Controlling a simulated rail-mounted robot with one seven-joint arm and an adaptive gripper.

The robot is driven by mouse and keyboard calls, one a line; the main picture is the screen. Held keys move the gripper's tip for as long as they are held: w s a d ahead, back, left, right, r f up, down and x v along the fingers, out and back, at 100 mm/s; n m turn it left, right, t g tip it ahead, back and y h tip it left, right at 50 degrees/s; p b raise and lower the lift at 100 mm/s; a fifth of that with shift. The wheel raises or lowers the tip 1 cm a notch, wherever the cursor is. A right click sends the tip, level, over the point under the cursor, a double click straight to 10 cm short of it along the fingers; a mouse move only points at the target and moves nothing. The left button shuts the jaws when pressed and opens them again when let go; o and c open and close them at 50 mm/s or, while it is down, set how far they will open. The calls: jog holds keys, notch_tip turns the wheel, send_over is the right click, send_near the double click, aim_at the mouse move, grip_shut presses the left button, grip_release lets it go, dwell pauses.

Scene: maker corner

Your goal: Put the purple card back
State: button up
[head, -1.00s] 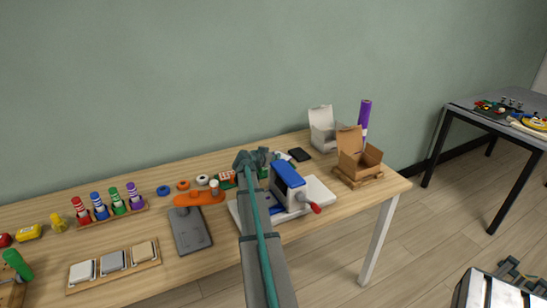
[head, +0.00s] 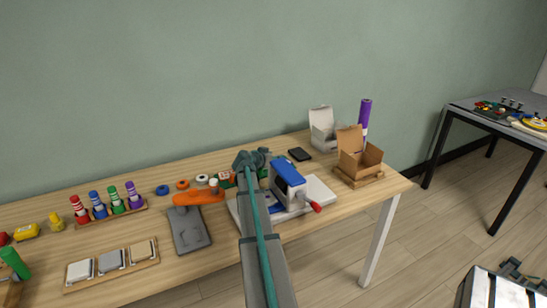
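I cannot make out a purple card in the head view. My gripper (head: 251,159) is over the back middle of the wooden table, at the far end of my arm. My arm and wrist cover its fingers, so I cannot tell if it is open, shut or holding anything. Small green items show partly behind my arm, just below the gripper. A blue press with a red handle (head: 288,177) stands on a white base (head: 322,190) to the right of my arm.
A black flat item (head: 299,154), an open white box (head: 323,138), an open cardboard box (head: 358,164) and a purple roll (head: 364,117) are on the right. A grey plate (head: 189,232), an orange tool (head: 198,197) and a rack of coloured bottles (head: 112,211) are left.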

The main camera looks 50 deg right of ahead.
jog(key=shift+s+a+f, duration=0.1)
jog(key=shift+s+f, duration=0.15)
jog(key=shift+f, duration=0.15)
jog(key=shift+w+a+r+p, duration=0.1)
jog(key=shift+r+p, duration=0.6)
jog(key=shift+p, duration=0.55)
jog(key=w+b+v, duration=0.1)
jog(key=v, duration=1)
jog(key=shift+s+a+r+b, duration=0.2)
jog(key=shift+s+r+b, duration=0.05)
jog(key=shift+s+b, duration=0.15)
